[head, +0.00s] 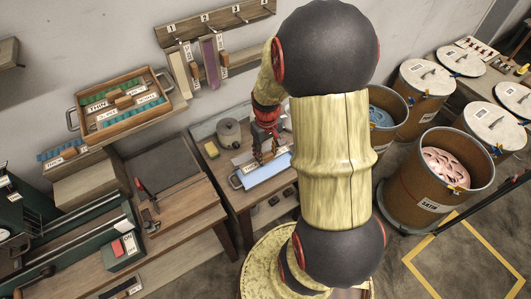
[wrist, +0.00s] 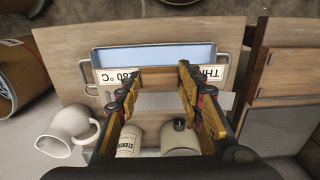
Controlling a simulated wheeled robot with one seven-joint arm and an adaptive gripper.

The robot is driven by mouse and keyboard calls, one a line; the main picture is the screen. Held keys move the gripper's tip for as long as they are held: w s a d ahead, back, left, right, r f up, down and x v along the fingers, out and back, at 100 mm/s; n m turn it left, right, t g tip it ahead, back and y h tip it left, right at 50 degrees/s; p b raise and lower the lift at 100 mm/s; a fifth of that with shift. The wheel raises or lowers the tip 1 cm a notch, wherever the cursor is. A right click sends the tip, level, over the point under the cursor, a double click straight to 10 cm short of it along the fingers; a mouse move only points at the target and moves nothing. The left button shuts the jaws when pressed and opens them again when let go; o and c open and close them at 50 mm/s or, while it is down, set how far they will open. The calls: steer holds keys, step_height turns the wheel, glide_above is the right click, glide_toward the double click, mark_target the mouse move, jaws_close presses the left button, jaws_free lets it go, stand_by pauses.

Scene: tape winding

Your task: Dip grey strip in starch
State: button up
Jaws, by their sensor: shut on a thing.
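My gripper (head: 266,146) is low over the worktable, and its fingers also show in the wrist view (wrist: 160,77). It is shut on a short wooden bar (wrist: 158,79). A light grey flat piece (wrist: 212,99) shows below the bar in the wrist view; I cannot tell whether it is the grey strip or lies on the table. The shallow blue-white tray (head: 264,174) is right by the gripper. In the wrist view, the tray (wrist: 150,55) is just beyond the fingertips. A labelled starch jar (wrist: 130,141) stands on the near side.
Strips (head: 208,62) hang from a numbered wall rack (head: 215,20). Drums (head: 438,177) stand at right. A wooden bench (head: 160,215) is at left.

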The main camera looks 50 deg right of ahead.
mark_target(267, 161)
steer(key=shift+s+d+f, duration=0.1)
steer(key=shift+d+f, duration=0.1)
steer(key=shift+d, duration=0.05)
steer(key=shift+a+f+b, duration=0.1)
steer(key=shift+f+b, duration=1.95)
steer(key=shift+f, duration=0.35)
steer(key=shift+f+b, duration=0.9)
steer(key=shift+f, duration=1)
steer(key=shift+f, duration=0.5)
steer(key=shift+r, duration=0.1)
steer(key=shift+r+p, duration=2.35)
steer(key=shift+r, duration=0.6)
steer(key=shift+r+p, duration=1.9)
steer(key=shift+r, duration=0.55)
